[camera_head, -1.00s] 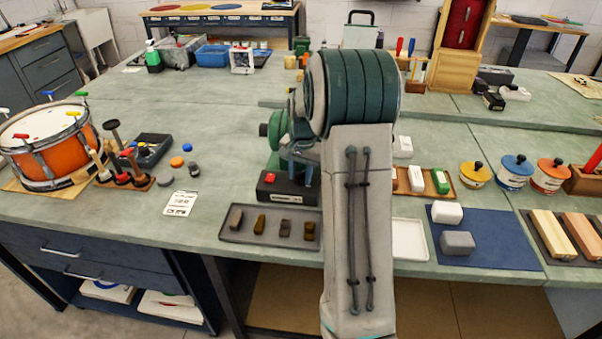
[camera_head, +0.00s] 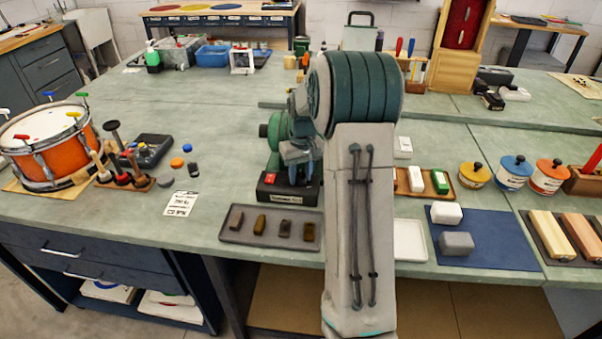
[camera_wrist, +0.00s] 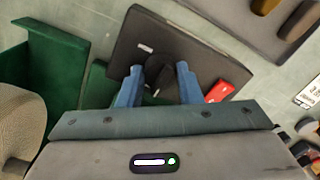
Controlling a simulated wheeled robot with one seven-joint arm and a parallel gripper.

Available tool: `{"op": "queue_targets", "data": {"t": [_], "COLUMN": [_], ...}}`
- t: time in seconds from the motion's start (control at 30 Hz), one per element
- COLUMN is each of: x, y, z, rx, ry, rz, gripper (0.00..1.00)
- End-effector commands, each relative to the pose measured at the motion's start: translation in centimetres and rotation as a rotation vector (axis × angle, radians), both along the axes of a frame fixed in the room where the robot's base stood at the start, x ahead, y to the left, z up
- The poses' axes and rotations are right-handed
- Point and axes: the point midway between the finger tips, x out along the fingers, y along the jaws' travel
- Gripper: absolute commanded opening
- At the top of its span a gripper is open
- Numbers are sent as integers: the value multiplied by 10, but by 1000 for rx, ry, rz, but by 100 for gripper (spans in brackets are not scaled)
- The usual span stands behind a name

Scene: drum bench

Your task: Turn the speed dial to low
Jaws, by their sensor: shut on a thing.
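The speed dial (camera_wrist: 159,68) is a small dark knob on the black control base of a green machine. In the wrist view it sits between the two blue fingers of my gripper (camera_wrist: 159,77), which are shut on it. In the head view my gripper (camera_head: 303,174) reaches down to the black base (camera_head: 290,195), and my arm hides the dial. A small white mark (camera_wrist: 146,48) shows on the base just beyond the dial. The dial's pointer and scale cannot be read. A red switch (camera_wrist: 229,88) lies right of the fingers.
The green machine body (camera_wrist: 62,62) stands close on the left in the wrist view. A grey tray (camera_head: 231,236) with several small blocks lies in front of the base. A printed card (camera_head: 183,204) lies to the left. A white tray (camera_head: 410,240) stands right of my arm.

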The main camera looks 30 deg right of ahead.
Motion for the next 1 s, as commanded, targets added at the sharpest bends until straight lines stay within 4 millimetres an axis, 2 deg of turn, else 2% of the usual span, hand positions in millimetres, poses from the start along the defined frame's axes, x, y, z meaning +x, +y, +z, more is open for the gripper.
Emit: {"op": "queue_targets", "data": {"t": [0.27, 0.73, 0.77, 0.8, 0.83, 1.0], "x": [-1, -1, -1, -1, -1, 0], "y": [0, 0, 0, 0, 0, 0], "z": [-1, -1, -1, -1, -1, -1], "rx": [2, 1, 1, 1, 1, 1], "ry": [5, 4, 4, 4, 3, 2], "rz": [77, 90, 90, 90, 90, 89], "gripper": [9, 9, 38, 49, 54, 54]}}
